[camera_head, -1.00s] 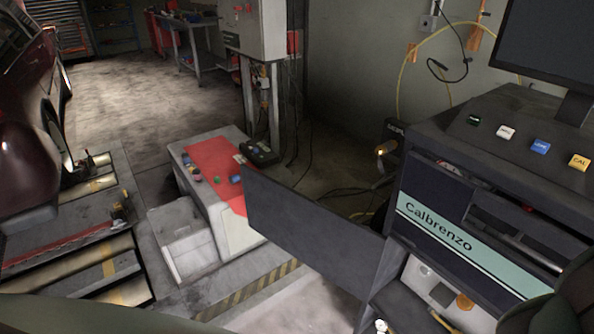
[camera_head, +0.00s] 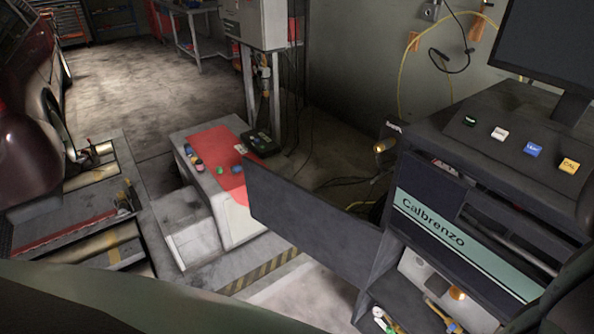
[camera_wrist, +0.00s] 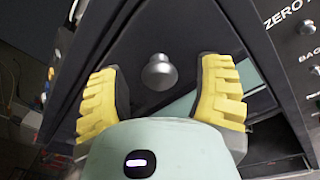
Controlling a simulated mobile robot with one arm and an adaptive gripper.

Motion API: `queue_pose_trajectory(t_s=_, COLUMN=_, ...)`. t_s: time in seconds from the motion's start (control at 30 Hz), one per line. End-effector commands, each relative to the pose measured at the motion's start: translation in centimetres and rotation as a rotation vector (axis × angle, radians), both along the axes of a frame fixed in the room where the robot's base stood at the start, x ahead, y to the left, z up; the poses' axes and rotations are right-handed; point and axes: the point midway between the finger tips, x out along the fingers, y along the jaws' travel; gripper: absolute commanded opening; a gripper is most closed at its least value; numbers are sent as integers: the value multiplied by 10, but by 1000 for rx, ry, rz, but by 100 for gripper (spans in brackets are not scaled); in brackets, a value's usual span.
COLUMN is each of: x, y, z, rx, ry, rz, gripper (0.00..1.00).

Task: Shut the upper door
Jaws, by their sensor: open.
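A dark flat door (camera_head: 310,220) stands swung open at the left side of the dark Calbrenzo cabinet (camera_head: 430,220) in the head view. Below the cabinet's teal stripe, an open compartment (camera_head: 415,295) shows small items inside. In the wrist view, my gripper (camera_wrist: 162,88) is open, with a yellow ribbed finger on each side. A round grey knob (camera_wrist: 158,72) on a dark panel shows between and beyond the fingers. I cannot tell whether either finger touches it. The gripper itself is not visible in the head view.
A monitor (camera_head: 548,45) and several coloured buttons are on top of the cabinet. A white bench with a red mat (camera_head: 215,155) stands left of the door. A car (camera_head: 30,150) and floor rollers are at far left. Labelled controls (camera_wrist: 306,26) show at right in the wrist view.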

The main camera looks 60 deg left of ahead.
Motion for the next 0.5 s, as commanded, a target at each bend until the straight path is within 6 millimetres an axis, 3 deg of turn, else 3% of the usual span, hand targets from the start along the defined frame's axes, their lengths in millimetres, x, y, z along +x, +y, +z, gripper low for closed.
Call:
queue_pose_trajectory(t_s=0.17, x=10, y=3, z=0, rx=2, ry=-1, rz=6, gripper=66)
queue_pose_trajectory(t_s=0.47, x=11, y=4, z=0, rx=1, ry=0, rz=6, gripper=69)
queue_pose_trajectory(t_s=0.5, x=11, y=4, z=0, rx=1, ry=1, rz=6, gripper=65)
